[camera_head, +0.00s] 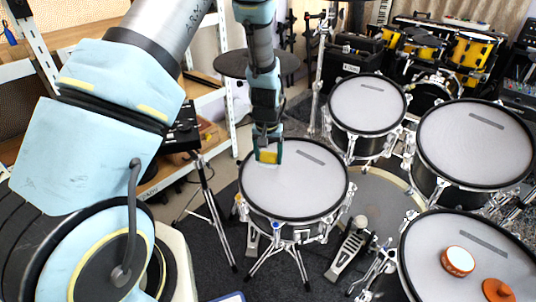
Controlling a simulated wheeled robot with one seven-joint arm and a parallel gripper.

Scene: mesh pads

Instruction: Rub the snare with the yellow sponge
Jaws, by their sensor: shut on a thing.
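The snare (293,193) is the drum with a white mesh head and black rim in the middle of the head view, on a metal stand. My gripper (267,157) is over the upper left part of its head, pointing down. It is shut on the yellow sponge (268,157), a small yellow block between the fingers. The sponge is at or very close to the drum head; I cannot tell for sure whether it touches. The fingers hide part of the sponge.
Two toms (367,104) (477,144) stand behind and right of the snare. A floor tom (432,262) at lower right bears an orange-rimmed round thing (458,261) and an orange disc (497,290). A dark cymbal (231,64) is behind my arm. A pedal (351,250) stands on the floor.

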